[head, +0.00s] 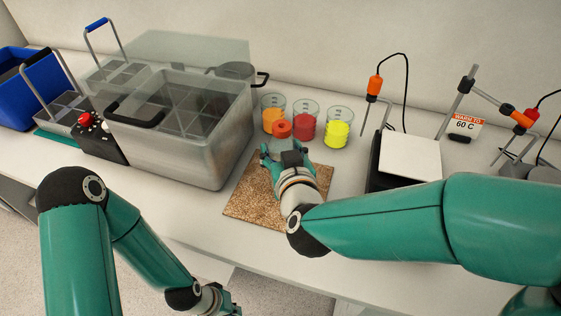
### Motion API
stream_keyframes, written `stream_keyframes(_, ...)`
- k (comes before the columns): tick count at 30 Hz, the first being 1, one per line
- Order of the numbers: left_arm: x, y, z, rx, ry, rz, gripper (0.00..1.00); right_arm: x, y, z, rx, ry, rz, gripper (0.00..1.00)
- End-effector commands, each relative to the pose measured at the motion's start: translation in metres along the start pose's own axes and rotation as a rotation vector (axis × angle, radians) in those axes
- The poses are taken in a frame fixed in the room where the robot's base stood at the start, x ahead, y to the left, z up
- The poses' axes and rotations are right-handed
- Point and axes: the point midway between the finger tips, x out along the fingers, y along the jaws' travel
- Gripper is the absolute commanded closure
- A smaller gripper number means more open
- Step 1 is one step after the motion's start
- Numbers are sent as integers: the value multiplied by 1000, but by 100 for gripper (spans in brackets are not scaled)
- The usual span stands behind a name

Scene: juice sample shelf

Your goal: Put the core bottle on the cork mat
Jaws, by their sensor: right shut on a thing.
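The cork mat (249,203) lies flat on the bench in the middle of the head view. My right gripper (284,150) is over the mat's back part and shut on a bottle with an orange-red top (282,129), which I take to be the core bottle. The gripper hides most of the bottle's body. I cannot tell whether its base touches the mat. My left gripper (232,306) is low at the bottom edge of the view, in front of the bench and away from the mat. Its fingers are too small and cut off to read.
Beakers of orange (271,112), red (305,122) and yellow (338,128) liquid stand just behind the mat. A clear-walled bath (200,150) stands left of it. A white-topped heater (411,158) with a probe stand is to the right. A blue bin (15,95) is at far left.

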Motion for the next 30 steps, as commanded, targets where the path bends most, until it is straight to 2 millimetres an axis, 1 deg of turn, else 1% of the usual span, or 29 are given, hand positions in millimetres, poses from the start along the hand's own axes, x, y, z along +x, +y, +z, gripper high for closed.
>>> stream_keyframes(1,3,-1,0,0,0,0,100,3,1,11,-3,-4,2,94)
stream_keyframes(5,6,-2,0,0,0,0,100,8,0,24,-2,-1,1,94)
stream_keyframes(14,5,-2,0,0,0,0,100,8,0,26,0,2,1,94)
stream_keyframes(17,8,-3,0,0,0,0,100,9,0,29,0,2,1,94)
stream_keyframes(18,7,-3,0,0,0,0,100,9,0,30,-1,-1,1,38)
stream_keyframes(20,7,-3,0,0,0,0,100,9,0,29,-1,-1,1,28)
stream_keyframes(21,7,-3,0,0,0,0,100,9,0,29,-1,-1,1,21)
stream_keyframes(22,7,-3,0,0,0,0,100,9,0,29,-1,-1,1,18)
stream_keyframes(30,7,-2,0,0,0,0,100,9,0,29,-1,-1,1,18)
